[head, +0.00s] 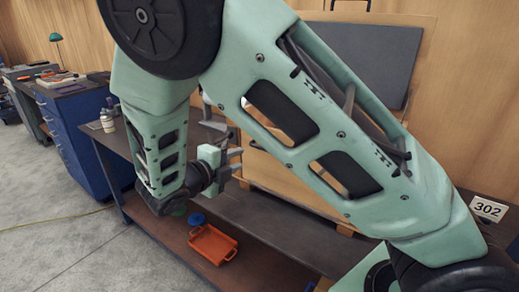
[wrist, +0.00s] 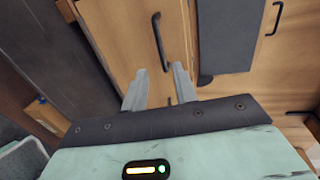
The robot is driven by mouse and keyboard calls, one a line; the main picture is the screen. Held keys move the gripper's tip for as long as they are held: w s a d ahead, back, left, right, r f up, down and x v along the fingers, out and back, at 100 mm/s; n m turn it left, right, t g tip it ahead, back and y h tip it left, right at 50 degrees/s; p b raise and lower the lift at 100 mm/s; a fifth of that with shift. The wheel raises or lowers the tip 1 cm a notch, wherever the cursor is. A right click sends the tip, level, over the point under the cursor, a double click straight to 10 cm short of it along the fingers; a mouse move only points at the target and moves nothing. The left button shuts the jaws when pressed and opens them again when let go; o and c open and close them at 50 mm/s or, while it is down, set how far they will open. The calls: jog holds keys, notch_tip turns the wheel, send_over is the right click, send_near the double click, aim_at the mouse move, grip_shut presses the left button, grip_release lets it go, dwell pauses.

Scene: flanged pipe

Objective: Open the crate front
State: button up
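The wooden crate (head: 270,172) stands on the dark workbench, largely hidden behind my arm in the head view. In the wrist view a wooden panel (wrist: 120,35), which looks like the crate front, carries a dark bar handle (wrist: 158,42). My gripper (head: 238,160) is at the crate's left side in the head view. In the wrist view my gripper (wrist: 159,75) has its two fingers apart with nothing held. The handle's lower end shows between and beyond the fingertips; I cannot tell the exact distance, but no grip is visible.
A dark grey panel (head: 372,62) on a wooden board stands upright behind my arm. A second dark handle (wrist: 277,18) shows at the wrist view's upper right. An orange tray (head: 212,245) lies on the bench's lower shelf.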

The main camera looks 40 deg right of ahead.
aim_at(262, 149)
jog(key=p+x, duration=0.2)
jog(key=x, duration=1.1)
jog(key=shift+d, duration=0.1)
jog(key=shift+s, duration=0.1)
grip_shut()
